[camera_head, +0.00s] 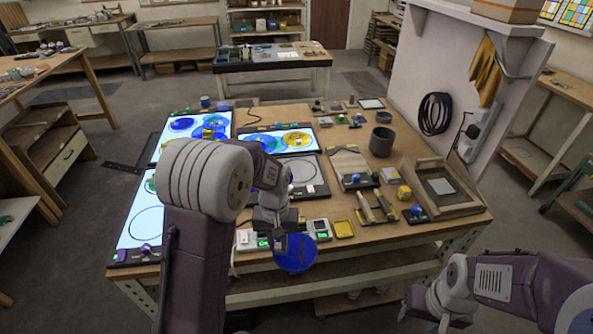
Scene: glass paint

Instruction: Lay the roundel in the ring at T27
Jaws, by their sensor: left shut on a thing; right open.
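My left gripper (281,240) is shut on a blue roundel (296,256) and holds it in front of the table's near edge. The roundel's top is partly covered by the gripper. One dark ring outline (133,227) shows on the lit near-left panel, partly hidden by my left arm. Another ring outline (316,171) shows on a grey panel in the table's middle. No T27 label is readable, so I cannot tell which ring it is. My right gripper (412,304) is open at the lower right, away from the table.
Lit panels at the back carry blue discs (182,124) and a yellow disc (297,139). Small devices (319,229), a yellow tray (344,229) and tools (375,207) line the near edge.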

